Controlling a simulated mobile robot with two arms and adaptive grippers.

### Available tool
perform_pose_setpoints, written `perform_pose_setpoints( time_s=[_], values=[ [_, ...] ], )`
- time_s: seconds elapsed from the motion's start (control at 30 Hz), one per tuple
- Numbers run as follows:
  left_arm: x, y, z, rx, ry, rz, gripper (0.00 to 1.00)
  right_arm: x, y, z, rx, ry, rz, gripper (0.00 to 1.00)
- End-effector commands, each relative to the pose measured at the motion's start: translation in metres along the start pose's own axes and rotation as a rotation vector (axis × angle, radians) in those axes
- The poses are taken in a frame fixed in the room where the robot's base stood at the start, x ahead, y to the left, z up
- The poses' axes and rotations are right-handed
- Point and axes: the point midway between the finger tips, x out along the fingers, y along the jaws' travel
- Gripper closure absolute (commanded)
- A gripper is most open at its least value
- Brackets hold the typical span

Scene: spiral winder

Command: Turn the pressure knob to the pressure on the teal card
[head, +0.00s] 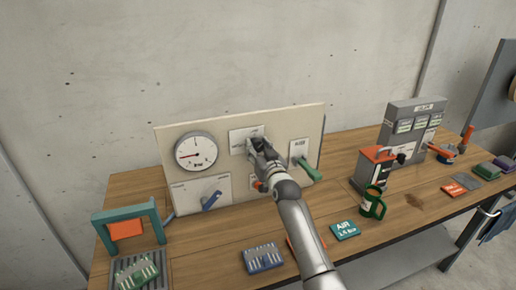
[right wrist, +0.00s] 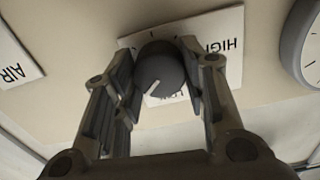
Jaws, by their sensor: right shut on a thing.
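The dark grey round pressure knob (right wrist: 160,72) sits between the two fingers of my right gripper (right wrist: 162,80) in the right wrist view. Its white pointer line points down and slightly left there. In the head view my right gripper (head: 258,150) is shut on the knob and mostly hides it. The teal card (head: 345,230) lies on the bench right of my right arm; its small print appears to read "AIR 1.4 bar". My left gripper is out of view.
The cream panel (head: 290,120) stands on the wooden bench (head: 415,200). A teal frame (head: 128,218) stands at left.

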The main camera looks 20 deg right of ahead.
Motion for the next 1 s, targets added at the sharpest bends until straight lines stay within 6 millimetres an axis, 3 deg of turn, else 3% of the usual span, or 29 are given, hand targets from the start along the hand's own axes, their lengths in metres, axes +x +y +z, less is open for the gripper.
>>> perform_pose_setpoints(
  time_s=[0.5, 1.0],
  values=[
    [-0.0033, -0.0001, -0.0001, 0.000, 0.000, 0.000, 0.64, -0.0001, 0.0002, 0.0013, 0.316, -0.003, 0.000, 0.84],
    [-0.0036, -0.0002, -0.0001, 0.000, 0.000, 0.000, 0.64, -0.0001, 0.0005, 0.0016, 0.365, -0.003, 0.000, 0.84]
  ],
)
